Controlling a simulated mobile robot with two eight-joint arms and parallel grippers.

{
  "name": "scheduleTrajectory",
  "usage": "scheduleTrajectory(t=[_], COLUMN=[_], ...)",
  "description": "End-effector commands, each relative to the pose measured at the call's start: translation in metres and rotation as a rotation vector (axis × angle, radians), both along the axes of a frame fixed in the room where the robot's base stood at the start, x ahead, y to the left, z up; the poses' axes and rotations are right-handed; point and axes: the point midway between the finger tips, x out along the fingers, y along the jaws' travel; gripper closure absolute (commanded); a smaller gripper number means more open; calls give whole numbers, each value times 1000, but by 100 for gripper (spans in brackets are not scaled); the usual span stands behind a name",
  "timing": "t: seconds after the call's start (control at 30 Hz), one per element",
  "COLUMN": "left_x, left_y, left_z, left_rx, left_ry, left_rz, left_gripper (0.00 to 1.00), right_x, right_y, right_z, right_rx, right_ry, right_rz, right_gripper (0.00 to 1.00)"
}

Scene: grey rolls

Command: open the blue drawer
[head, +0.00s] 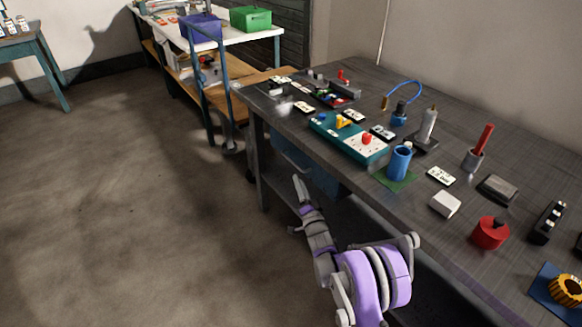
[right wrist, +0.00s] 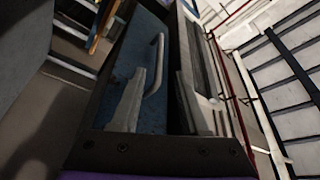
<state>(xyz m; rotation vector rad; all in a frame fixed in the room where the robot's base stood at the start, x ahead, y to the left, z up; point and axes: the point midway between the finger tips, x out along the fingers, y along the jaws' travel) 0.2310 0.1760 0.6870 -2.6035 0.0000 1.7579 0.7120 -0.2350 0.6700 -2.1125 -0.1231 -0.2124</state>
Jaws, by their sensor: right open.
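The blue drawer (head: 322,180) sits under the dark workbench, its front facing the open floor. Its bar handle (head: 291,160) shows on the drawer front in the head view. In the right wrist view the blue drawer front (right wrist: 133,35) fills the middle, with the grey curved handle (right wrist: 157,62) on it. The drawer looks closed. My right gripper (head: 299,188) is below and close to the handle in the head view. In the right wrist view its two fingers (right wrist: 160,80) are apart, with the handle ahead between them; contact cannot be told. My left gripper is not in view.
The dark workbench (head: 345,85) carries a teal panel (head: 350,146), a blue cup (head: 400,160), a red pot (head: 490,233) and other small items. A blue-framed stand (head: 210,80) stands behind its far end. Floor (head: 130,200) on the left is clear.

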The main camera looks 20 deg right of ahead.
Motion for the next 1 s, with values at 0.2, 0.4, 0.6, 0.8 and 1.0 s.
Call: scheduleTrajectory(t=[0.2, 0.4, 0.6, 0.8, 1.0], left_x=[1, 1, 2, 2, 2], left_y=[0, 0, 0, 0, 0], left_z=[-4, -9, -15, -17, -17], left_rx=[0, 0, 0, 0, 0], left_ry=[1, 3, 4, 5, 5], left_rz=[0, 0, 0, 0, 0], left_gripper=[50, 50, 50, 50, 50], right_x=[20, 58, 90, 104, 106], right_y=[0, 0, 1, 1, 1], right_z=[0, 8, 15, 19, 20], right_rx=[8, 8, 6, 6, 6], right_ry=[-11, -9, -9, -9, -9], right_rz=[5, 4, 4, 4, 4], right_gripper=[55, 55, 55, 55, 55])
